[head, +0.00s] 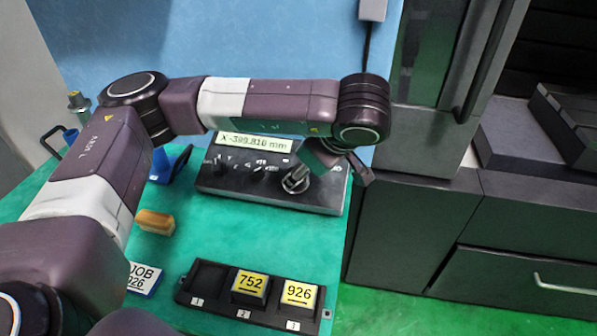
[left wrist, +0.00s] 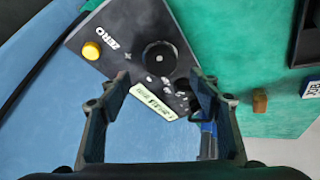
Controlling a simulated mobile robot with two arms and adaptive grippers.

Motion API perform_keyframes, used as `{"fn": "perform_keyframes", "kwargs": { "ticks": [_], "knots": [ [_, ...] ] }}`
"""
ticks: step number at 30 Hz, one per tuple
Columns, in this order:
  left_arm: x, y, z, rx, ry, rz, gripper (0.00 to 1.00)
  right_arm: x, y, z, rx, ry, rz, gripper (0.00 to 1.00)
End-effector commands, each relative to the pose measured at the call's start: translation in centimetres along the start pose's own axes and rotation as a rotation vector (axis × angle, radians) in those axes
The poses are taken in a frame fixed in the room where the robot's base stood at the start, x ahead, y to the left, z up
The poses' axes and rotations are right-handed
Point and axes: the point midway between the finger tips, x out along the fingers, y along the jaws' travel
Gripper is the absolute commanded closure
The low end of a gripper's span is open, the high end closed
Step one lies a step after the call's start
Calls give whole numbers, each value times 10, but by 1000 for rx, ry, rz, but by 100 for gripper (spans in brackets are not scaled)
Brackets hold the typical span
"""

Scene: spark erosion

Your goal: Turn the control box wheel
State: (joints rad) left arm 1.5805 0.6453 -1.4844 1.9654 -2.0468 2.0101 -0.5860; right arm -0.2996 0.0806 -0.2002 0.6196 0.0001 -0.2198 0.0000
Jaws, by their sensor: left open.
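The control box (head: 320,200) is a dark grey box on the green table with a display reading X -399.810 mm. Its wheel (head: 296,181) shows a silver hub and handle near the right part of its face. In the left wrist view the wheel (left wrist: 160,57) is a dark disc just beyond and between my fingertips. My left gripper (head: 338,163) hangs over the right side of the box, partly hidden behind its own wrist. In the left wrist view my left gripper (left wrist: 160,80) is open, with nothing between the fingers. My right gripper is not in view.
A black tray (head: 215,272) at the front holds yellow-labelled blocks 752 (head: 250,284) and 926 (head: 299,293); slot 1 is empty. A wooden-coloured block (head: 155,222) and a JOB card (head: 144,278) lie left. A yellow button (left wrist: 91,50) is on the box. Grey cabinets (head: 415,230) stand right.

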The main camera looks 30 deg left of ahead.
Motion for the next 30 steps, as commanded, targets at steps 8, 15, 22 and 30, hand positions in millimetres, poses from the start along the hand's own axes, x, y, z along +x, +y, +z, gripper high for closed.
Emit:
{"fn": "perform_keyframes", "kwargs": {
  "ticks": [8,15,22,30],
  "knots": [
    [-37,1,-1,0,3,1,43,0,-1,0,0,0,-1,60],
    [-50,-1,0,0,2,-3,43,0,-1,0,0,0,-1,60],
    [-50,-1,0,0,2,-4,43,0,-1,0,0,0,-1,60],
    [-49,-1,0,0,2,-4,43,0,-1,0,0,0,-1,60]
  ]
}}
